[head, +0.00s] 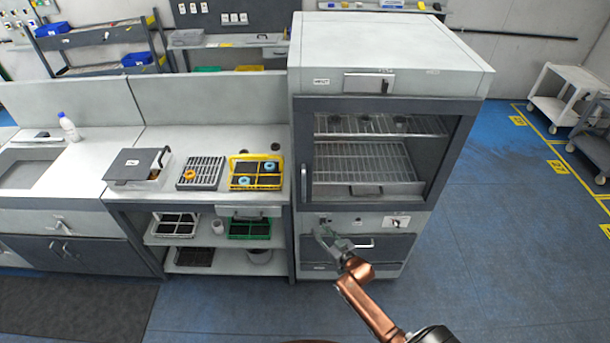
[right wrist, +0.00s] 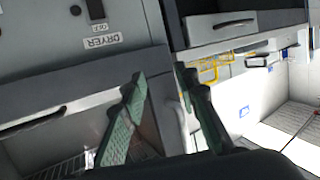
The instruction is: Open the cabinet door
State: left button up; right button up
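The cabinet (head: 315,215) is a tall grey dryer with a dark-framed glass door (head: 448,160) that is shut. Its upright handle (head: 303,184) is on the door's left side. My right gripper (head: 322,231) is in front of the panel just below the door's lower left corner, below the handle and apart from it. In the right wrist view, the gripper's two greenish fingers (right wrist: 165,110) are spread with nothing held between them. That view is upside down and shows the DRYER label (right wrist: 101,42). My left gripper is out of view.
A workbench left of the cabinet holds a grey box (head: 130,166), a black rack (head: 202,172) and a yellow basket (head: 256,165). Shelves below hold more baskets. The blue floor (head: 500,240) right of the cabinet is clear up to the carts (head: 565,95).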

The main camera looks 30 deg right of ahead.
jog(key=w+r+t+p, duration=0.2)
jog(key=w+r+t, duration=0.15)
jog(key=r, duration=1.45)
jog(key=shift+g+y, duration=0.35)
jog(key=shift+y, duration=0.05)
jog(key=w, duration=0.5)
jog(key=w+a+p, duration=0.1)
jog(key=w, duration=0.2)
jog(key=shift+w+a, duration=0.1)
jog(key=shift+w, duration=0.1)
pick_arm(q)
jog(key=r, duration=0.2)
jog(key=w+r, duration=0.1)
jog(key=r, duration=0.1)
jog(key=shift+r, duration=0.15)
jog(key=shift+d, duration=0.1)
pick_arm(e)
jog(key=shift+c, duration=0.6)
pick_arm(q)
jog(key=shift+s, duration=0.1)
pick_arm(e)
grip_shut()
